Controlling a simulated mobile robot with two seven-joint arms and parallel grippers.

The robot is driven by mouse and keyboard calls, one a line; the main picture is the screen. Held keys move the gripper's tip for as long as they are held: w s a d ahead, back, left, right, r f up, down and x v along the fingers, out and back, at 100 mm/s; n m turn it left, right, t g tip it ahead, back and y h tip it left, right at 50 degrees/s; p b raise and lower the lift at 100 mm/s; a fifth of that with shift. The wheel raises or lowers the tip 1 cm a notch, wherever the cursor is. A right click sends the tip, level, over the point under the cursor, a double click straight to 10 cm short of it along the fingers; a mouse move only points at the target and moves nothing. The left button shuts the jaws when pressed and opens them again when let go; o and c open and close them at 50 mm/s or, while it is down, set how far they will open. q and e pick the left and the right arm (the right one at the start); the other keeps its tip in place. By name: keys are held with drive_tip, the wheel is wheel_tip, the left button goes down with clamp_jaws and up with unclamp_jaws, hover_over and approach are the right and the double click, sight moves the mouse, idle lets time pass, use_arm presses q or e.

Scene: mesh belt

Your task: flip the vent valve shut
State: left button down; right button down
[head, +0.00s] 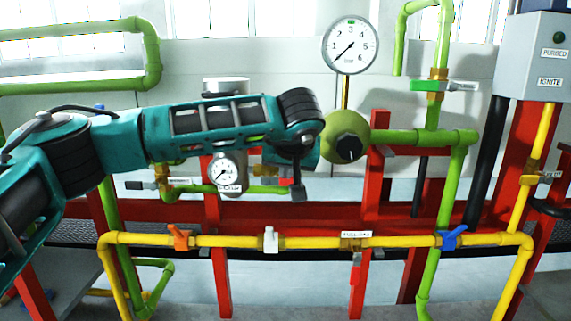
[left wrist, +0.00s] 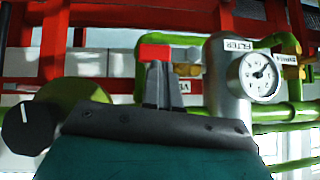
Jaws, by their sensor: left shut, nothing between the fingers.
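The vent valve shows best in the left wrist view as a red handle (left wrist: 155,52) just past my fingertips, with brass beside it and a white label starting "VE" (left wrist: 182,88) partly hidden by my fingers. In the head view my left gripper (head: 298,192) points down in front of the valve and hides most of it; only a little red handle (head: 284,182) shows beside the fingers. My left gripper also shows in the left wrist view (left wrist: 157,70), shut and empty. Its tips are close to the red handle; I cannot tell whether they touch. My right gripper is not in view.
A silver filter with a small gauge (head: 224,172) stands left of my gripper. A green sphere with a black knob (head: 348,148) is close on the right. A yellow pipe (head: 220,241) with orange, white and blue handles runs below. A large gauge (head: 350,45) is above.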

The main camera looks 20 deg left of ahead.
sight(293, 181)
use_arm(q)
drive_tip(key=m+y+p, duration=0.1)
drive_tip(key=p, duration=0.1)
drive_tip(key=f+y+p, duration=0.1)
drive_tip(key=y+p, duration=0.1)
drive_tip(key=d+f+m+y+p, duration=0.1)
drive_tip(key=p, duration=0.1)
drive_tip(key=shift+w+d+f+m+g, duration=0.1)
drive_tip(key=shift+w+f+m+g, duration=0.05)
drive_tip(key=shift+m+g, duration=0.2)
drive_tip(key=shift+f+y+p, duration=0.25)
drive_tip(key=shift+y+p, duration=0.05)
drive_tip(key=shift+p, duration=0.2)
drive_tip(key=f+p, duration=0.1)
drive_tip(key=f, duration=0.2)
drive_tip(key=shift+a+f+p, duration=0.4)
drive_tip(key=shift+r, duration=0.1)
